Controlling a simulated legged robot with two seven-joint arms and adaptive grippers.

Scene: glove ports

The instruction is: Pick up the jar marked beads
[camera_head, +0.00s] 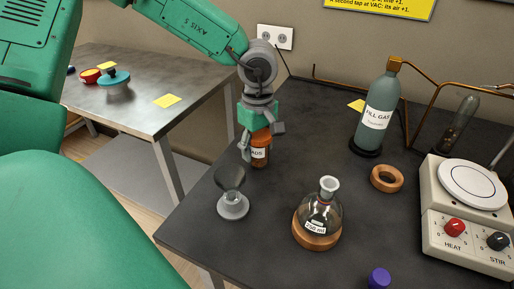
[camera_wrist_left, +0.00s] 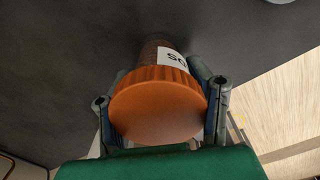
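An amber jar (camera_head: 260,154) with an orange cap stands at the table's back left edge. Its white label is partly covered and shows letters ending in "DS". My left gripper (camera_head: 262,142) is above it, pointing down, with a finger on either side of the cap. In the left wrist view the orange cap (camera_wrist_left: 158,108) sits between the two fingers (camera_wrist_left: 160,95), close to both. Whether the fingers press on the jar is not clear. The jar seems to rest on the table. My right gripper is out of view.
A dark glass piece on a grey base (camera_head: 233,205) stands just in front of the jar. A flask (camera_head: 319,215) on a cork ring, a grey-green gas bottle (camera_head: 376,115), a ring (camera_head: 387,178) and a hotplate (camera_head: 470,215) stand to the right. A purple cap (camera_head: 379,278) is at the front.

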